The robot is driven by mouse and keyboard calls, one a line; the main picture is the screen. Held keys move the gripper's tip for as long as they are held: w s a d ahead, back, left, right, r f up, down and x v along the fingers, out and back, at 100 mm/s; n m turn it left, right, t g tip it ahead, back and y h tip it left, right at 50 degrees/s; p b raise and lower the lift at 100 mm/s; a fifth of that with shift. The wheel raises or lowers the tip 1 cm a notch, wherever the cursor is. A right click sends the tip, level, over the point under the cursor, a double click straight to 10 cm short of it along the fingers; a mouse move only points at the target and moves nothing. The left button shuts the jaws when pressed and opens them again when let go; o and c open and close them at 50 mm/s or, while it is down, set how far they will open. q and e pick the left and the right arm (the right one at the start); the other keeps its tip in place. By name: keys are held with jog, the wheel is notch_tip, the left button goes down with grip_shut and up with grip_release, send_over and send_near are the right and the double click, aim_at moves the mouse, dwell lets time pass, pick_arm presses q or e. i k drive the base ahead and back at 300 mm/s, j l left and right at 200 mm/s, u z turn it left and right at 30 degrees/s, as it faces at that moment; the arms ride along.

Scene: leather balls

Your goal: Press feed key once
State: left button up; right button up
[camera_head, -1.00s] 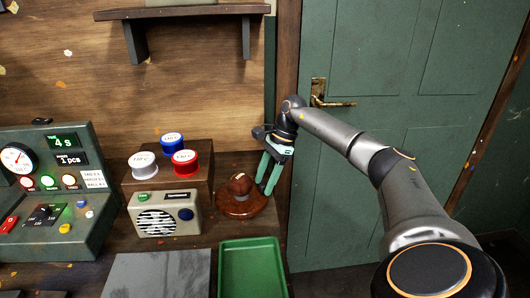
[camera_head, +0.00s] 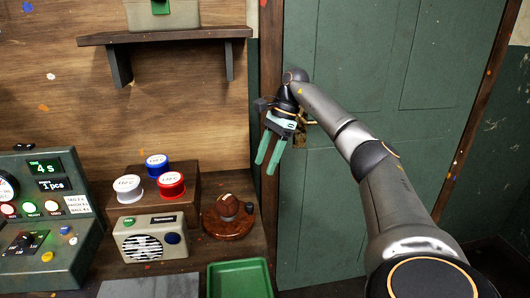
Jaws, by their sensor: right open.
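The control panel (camera_head: 45,225) stands at the left edge, partly cut off. It has small lit displays, a row of red, green and red round lights or buttons, a dark dial plate, and small blue, white and yellow buttons. I cannot read which of these is the feed key. My right gripper (camera_head: 265,167) has teal fingers that point down and are apart, with nothing between them. It hangs in front of the door frame, above and right of a brown ball (camera_head: 228,206) on a round wooden base (camera_head: 229,226), far from the panel. My left gripper is not in view.
A beige speaker box (camera_head: 151,241) stands before a wooden block with white (camera_head: 127,189), blue (camera_head: 157,168) and red (camera_head: 171,186) lidded tins. A green tray (camera_head: 240,280) is at the front. A shelf (camera_head: 165,35) is above; a green door (camera_head: 350,200) stands behind my right arm.

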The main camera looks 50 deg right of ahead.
aim_at(47, 257)
jog(key=k+j, duration=0.2)
jog(key=j, duration=0.2)
jog(key=k+j, duration=0.45)
jog(key=j, duration=0.3)
